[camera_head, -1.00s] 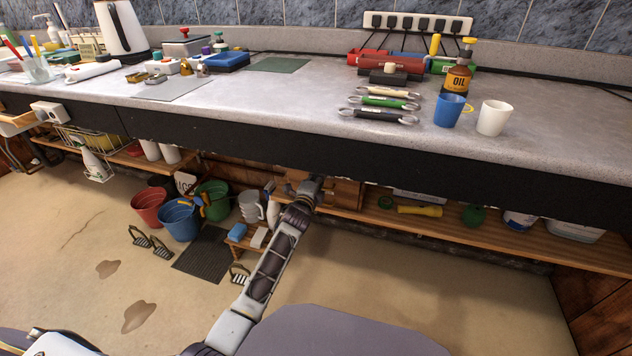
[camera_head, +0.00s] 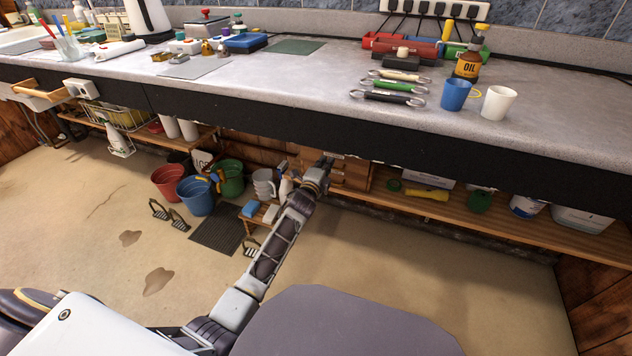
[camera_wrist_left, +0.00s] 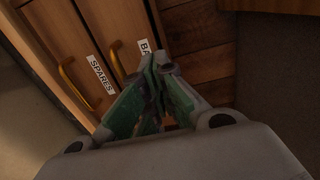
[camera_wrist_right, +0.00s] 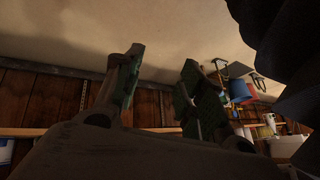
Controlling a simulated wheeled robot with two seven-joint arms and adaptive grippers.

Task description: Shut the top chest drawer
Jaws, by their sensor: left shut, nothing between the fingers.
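The wooden chest (camera_head: 352,174) stands on the low shelf under the counter, partly hidden by my left arm and the counter's edge. In the left wrist view its drawer fronts appear tilted, with brass handles; one front is labelled SPARES (camera_wrist_left: 85,65), and another label starting "BA" (camera_wrist_left: 145,48) is partly covered by my fingers. My left gripper (camera_wrist_left: 158,70) is shut and empty, its tips close in front of the BA front; I cannot tell whether they touch. In the head view my left gripper (camera_head: 326,164) is at the chest. How far the top drawer stands out is unclear. My right gripper (camera_wrist_right: 162,62) is open and empty, away from the chest.
The dark counter edge (camera_head: 420,150) overhangs the chest closely. Buckets (camera_head: 196,194), a small wooden stool (camera_head: 262,216) and a dark mat (camera_head: 218,229) are on the floor to the left. A yellow item (camera_head: 428,195) and containers lie on the shelf to the right.

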